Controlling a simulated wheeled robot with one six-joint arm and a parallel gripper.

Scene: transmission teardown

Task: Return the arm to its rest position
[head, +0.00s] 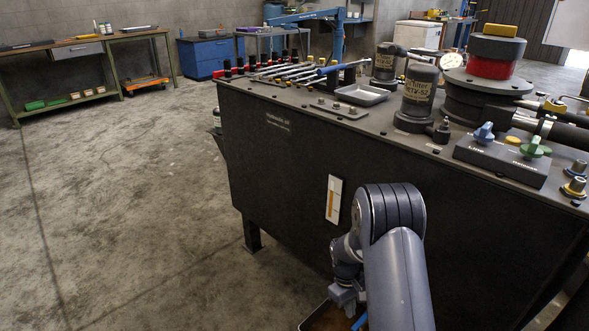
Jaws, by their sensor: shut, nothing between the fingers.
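My arm (394,255) rises from the lower right edge, bends at a rounded elbow and folds down in front of the dark bench. My gripper (347,296) points down at the lower middle, left of the forearm, and is small and partly hidden. It is shut and holds nothing. It is clear of the bench top, low in front of the bench's side. The fingertips are hard to make out.
The black bench (285,165) carries canisters (417,95), a shallow metal tray (362,95), a row of tools and a control box (500,160). A brown-floored tray (322,318) shows below my gripper. Open concrete floor (120,200) lies to the left.

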